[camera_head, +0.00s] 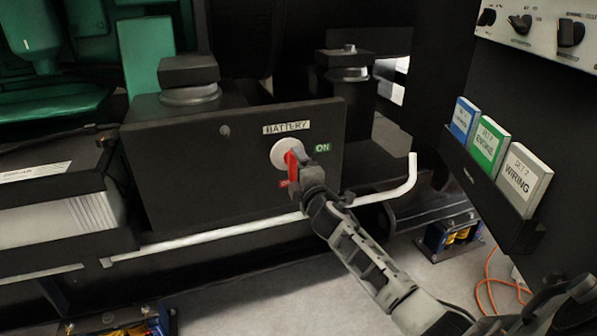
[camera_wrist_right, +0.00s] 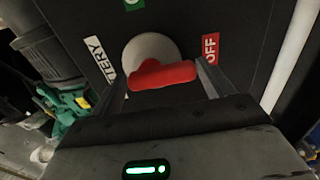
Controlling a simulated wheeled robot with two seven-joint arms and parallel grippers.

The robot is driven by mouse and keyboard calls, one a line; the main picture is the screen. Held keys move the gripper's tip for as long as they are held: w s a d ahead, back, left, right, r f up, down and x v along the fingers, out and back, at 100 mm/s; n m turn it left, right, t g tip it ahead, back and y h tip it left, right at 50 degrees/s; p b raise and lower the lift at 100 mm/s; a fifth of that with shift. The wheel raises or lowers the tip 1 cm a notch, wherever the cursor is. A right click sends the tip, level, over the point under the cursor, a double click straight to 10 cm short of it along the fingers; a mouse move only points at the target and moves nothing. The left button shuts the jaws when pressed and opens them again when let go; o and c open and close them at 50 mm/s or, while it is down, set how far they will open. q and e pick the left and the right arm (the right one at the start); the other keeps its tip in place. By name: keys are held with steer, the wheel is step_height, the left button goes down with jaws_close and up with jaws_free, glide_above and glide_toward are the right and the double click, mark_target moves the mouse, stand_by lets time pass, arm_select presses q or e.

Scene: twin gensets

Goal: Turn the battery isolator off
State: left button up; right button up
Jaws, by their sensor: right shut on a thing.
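The battery isolator is a pale round disc (camera_head: 284,152) with a red handle (camera_head: 292,164), on a dark panel below a BATTERY label (camera_head: 287,127). The handle looks roughly upright, its lower end toward the red OFF label, which is partly hidden. The green ON label (camera_head: 322,147) is to the right. My right gripper (camera_head: 301,172) is at the handle from the lower right. In the right wrist view the red handle (camera_wrist_right: 163,75) lies between the two fingers (camera_wrist_right: 163,85), which are shut on it. The OFF label (camera_wrist_right: 210,52) is at right there.
A white bent rail (camera_head: 230,230) runs below the panel and turns up at right. A rack of binders (camera_head: 490,145) and a control panel with knobs (camera_head: 540,30) stand at right. A dark battery-like box (camera_head: 60,200) is at left. An orange cable (camera_head: 490,285) lies on the floor.

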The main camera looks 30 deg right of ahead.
stand_by(0.3)
arm_select(q)
steer(key=shift+w, duration=0.1)
arm_select(e)
steer(key=o, duration=0.9)
arm_select(q)
steer(key=shift+a+f+g+y+p, duration=0.2)
steer(key=shift+f+g+p, duration=0.1)
steer(key=shift+f+p, duration=0.3)
steer(key=shift+a+f+g+y+p, duration=0.2)
steer(key=shift+f+g+p, duration=0.15)
steer(key=shift+p, duration=0.45)
arm_select(e)
steer(key=shift+o, duration=0.2)
steer(key=v, duration=1.6)
steer(key=shift+f, duration=0.1)
